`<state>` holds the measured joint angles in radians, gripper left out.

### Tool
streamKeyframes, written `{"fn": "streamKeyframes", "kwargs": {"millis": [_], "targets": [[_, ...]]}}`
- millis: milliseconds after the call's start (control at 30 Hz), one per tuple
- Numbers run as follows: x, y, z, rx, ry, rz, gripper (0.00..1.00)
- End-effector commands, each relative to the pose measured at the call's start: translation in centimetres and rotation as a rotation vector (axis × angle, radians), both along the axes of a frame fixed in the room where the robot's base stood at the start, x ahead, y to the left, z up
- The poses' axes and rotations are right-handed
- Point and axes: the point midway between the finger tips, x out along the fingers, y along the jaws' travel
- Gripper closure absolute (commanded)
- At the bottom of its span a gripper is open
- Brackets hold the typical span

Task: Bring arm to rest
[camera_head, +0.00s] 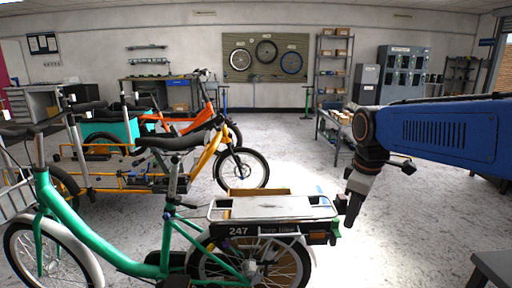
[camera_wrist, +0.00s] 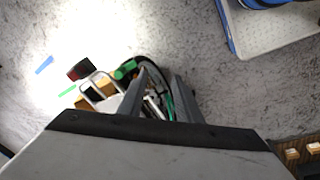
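My arm reaches in from the right in the head view, blue on the upper link with a dark wrist. My gripper (camera_head: 348,212) hangs downward just right of the rear end of the green bike (camera_head: 150,268). In the wrist view my gripper (camera_wrist: 161,78) shows two grey fingers with a gap between them and nothing held. The green bike's rack (camera_head: 275,208) bears a flat grey plate and the number 247. Part of the bike shows beyond and between the fingers in the wrist view (camera_wrist: 128,70). I cannot tell the exact clearance between gripper and rack.
An orange-yellow cargo bike (camera_head: 118,182) and a red-orange bike (camera_head: 183,123) stand behind on the left. A low bench (camera_head: 336,130) and a shelf (camera_head: 332,62) stand behind my arm. A dark table corner (camera_head: 494,268) is at lower right. The grey floor (camera_head: 295,150) between is open.

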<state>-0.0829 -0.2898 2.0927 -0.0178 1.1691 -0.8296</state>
Motion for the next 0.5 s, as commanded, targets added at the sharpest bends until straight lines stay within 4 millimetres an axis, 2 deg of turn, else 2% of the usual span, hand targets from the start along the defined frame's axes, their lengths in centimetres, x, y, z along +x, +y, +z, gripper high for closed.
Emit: {"fn": "streamKeyframes", "kwargs": {"millis": [100, 267, 500], "targets": [[-3.4, -0.7, -0.6, 0.030, -0.040, -0.136, 0.68], [-7.6, -1.5, -1.8, 0.077, -0.091, -0.323, 0.68], [-13.5, -2.4, -4.6, 0.162, -0.164, -0.601, 0.68]]}}
